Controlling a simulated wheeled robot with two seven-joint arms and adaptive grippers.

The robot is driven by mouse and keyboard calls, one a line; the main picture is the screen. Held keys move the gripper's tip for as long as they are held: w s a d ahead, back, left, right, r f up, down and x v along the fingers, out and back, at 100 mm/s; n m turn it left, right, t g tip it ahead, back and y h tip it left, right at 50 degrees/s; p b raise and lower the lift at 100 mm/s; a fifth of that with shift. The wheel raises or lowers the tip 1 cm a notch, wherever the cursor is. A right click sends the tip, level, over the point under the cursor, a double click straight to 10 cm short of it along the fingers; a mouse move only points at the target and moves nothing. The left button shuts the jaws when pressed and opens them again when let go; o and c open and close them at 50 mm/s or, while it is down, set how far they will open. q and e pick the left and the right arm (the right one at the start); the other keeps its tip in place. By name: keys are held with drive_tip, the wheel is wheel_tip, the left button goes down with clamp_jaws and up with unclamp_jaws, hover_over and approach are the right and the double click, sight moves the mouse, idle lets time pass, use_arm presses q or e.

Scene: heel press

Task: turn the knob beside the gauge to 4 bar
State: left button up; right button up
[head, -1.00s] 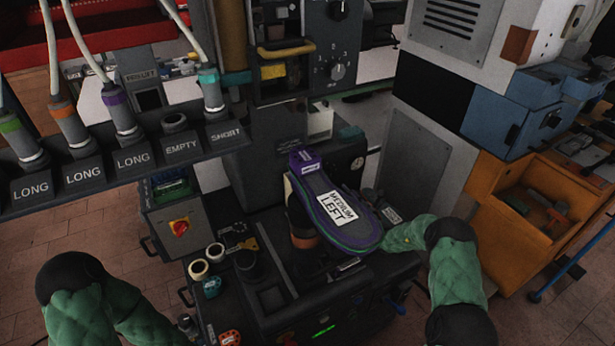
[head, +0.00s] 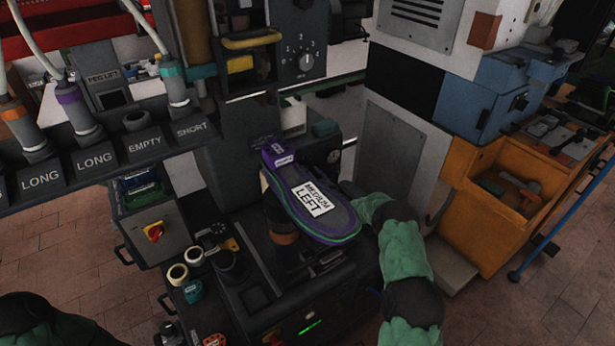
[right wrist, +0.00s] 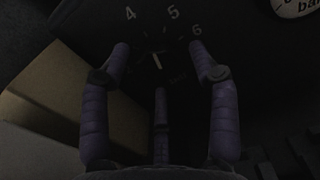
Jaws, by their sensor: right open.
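In the right wrist view, the dark knob (right wrist: 156,60) has a pale pointer line and sits below the white numerals 4, 5 and 6. Which mark the pointer meets is too dim to tell. The gauge (right wrist: 297,5) is a white dial cut off at the top right, with "bar" on it. My right gripper (right wrist: 159,45) is open, with purple-grey fingertips on either side of the knob and a third finger below. Contact with the knob cannot be told. In the head view, its fingers are hidden behind the shoe. My left gripper is out of view.
In the head view, a shoe form labelled MEDIUM LEFT (head: 312,198) stands on the press, close to my right arm. A 1-2-3 selector (head: 306,62) is on the upper housing. A labelled rack (head: 145,141) is at left. An orange bin (head: 500,205) is at right.

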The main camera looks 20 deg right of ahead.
drive_tip(key=shift+w+a, duration=0.1)
drive_tip(key=shift+w, duration=0.5)
drive_tip(key=c, duration=1.1)
drive_tip(key=shift+c, duration=0.2)
drive_tip(key=shift+r, duration=0.1)
drive_tip(key=shift+n+b, duration=0.55)
drive_tip(key=shift+n, duration=0.85)
drive_tip(key=shift+r, duration=0.1)
drive_tip(key=o, duration=1.1)
drive_tip(key=shift+o, duration=0.2)
